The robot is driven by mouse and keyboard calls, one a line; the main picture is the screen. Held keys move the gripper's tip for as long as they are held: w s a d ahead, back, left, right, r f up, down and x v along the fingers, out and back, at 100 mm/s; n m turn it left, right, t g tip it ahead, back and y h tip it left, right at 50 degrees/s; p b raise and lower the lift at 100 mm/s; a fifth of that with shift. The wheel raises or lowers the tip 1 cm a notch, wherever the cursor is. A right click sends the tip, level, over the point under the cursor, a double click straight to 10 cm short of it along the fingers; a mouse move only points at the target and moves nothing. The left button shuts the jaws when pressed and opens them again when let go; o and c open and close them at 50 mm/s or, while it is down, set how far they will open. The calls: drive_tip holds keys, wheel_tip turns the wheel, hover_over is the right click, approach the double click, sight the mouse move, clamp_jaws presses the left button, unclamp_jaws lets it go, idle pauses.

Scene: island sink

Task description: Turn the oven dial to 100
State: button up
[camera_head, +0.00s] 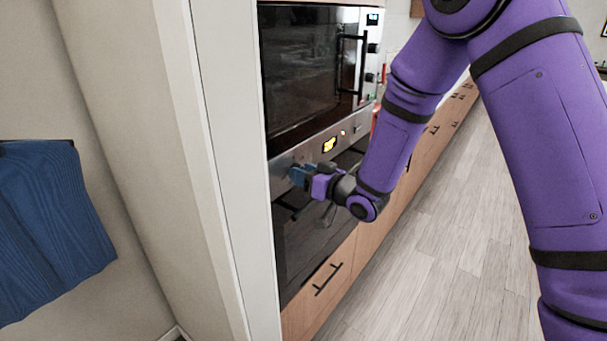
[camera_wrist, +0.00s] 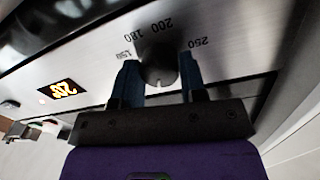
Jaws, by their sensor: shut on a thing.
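The oven dial (camera_wrist: 158,66) is a dark round knob on the oven's metal control panel (camera_wrist: 105,52). In the wrist view, printed numbers near it include 150, 180, 200 and 250, seen upside down. My gripper (camera_wrist: 158,76) has its two blue fingers on either side of the dial and is shut on it. In the head view my gripper (camera_head: 300,174) is at the panel of the lower oven (camera_head: 310,225), and the dial is hidden behind it. A lit yellow display (camera_wrist: 62,89) is on the same panel; its digits are hard to read.
A microwave-like upper oven (camera_head: 305,75) with a vertical handle sits above. A white wall edge (camera_head: 215,150) stands close to the left of the oven. Wooden drawers (camera_head: 322,285) are below and along the right. A blue towel (camera_head: 50,225) hangs at the far left. The floor (camera_head: 440,250) is clear.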

drive_tip(key=m, duration=0.6)
drive_tip(key=shift+m, duration=0.4)
idle(0.4)
drive_tip(key=o, duration=0.9)
drive_tip(key=v, duration=1)
drive_tip(key=shift+s+d+r, duration=0.1)
drive_tip(key=shift+s+d, duration=0.1)
drive_tip(key=shift+d, duration=0.15)
drive_tip(key=shift+d, duration=0.1)
